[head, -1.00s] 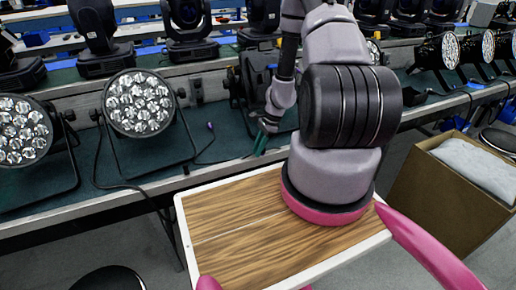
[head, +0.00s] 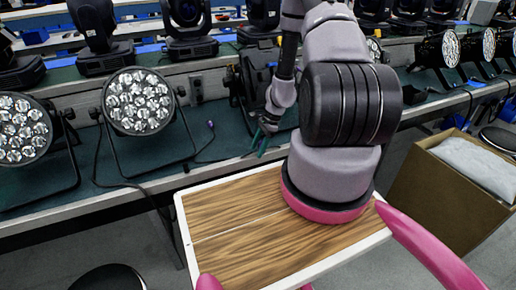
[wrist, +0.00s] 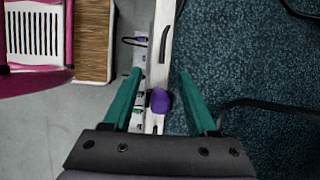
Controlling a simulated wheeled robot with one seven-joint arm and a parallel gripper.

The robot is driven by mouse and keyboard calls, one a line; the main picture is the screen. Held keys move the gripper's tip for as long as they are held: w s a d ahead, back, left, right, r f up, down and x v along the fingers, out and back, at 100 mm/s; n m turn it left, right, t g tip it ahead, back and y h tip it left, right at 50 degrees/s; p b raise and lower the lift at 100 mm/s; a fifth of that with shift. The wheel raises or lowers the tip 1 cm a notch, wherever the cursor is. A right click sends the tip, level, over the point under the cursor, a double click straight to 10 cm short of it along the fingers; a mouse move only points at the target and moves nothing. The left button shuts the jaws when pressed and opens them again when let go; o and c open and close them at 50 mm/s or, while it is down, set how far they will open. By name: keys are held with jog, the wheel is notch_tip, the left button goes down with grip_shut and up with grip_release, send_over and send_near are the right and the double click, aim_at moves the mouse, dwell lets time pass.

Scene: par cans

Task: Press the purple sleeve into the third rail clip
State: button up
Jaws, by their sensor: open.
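My gripper (wrist: 159,72) has two green fingers standing wide apart. In the head view my gripper (head: 262,141) is at the bench's front edge, pointing down. A purple sleeve (wrist: 160,100) shows between the fingers in the wrist view, touching neither as far as I can see. It lies over the pale front edge of the bench. A narrow light rail (wrist: 137,72) with small fittings runs along that edge, beside the left finger. The clips are too small to tell apart, and I cannot tell whether the sleeve sits in one.
A purple-tipped cable end (head: 210,125) lies on the bench near a stage lamp (head: 138,103). A black cable (wrist: 250,103) crosses the green bench top (wrist: 245,60) right of the gripper. A cardboard box (head: 450,190) stands at right. Bare floor lies left of the rail.

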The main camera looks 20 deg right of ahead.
jog(key=v, duration=1.1)
jog(key=a+r+n+t+h, duration=0.1)
jog(key=a+r+n, duration=0.2)
jog(key=r, duration=1)
jog(key=a+r+n+t, duration=0.2)
jog(key=a+r+n, duration=0.15)
jog(key=r, duration=0.95)
jog(key=s+a+r+n+t, duration=0.2)
jog(key=s+r+n, duration=0.1)
jog(key=s+r, duration=0.5)
jog(key=s+a+r+n+t+h, duration=0.1)
jog(key=s+a+r+n+t, duration=0.1)
jog(key=s+r, duration=0.7)
jog(key=shift+s+a+r+n+h, duration=0.15)
jog(key=shift+a+r+n+h, duration=0.15)
jog(key=shift+a+r+n, duration=0.6)
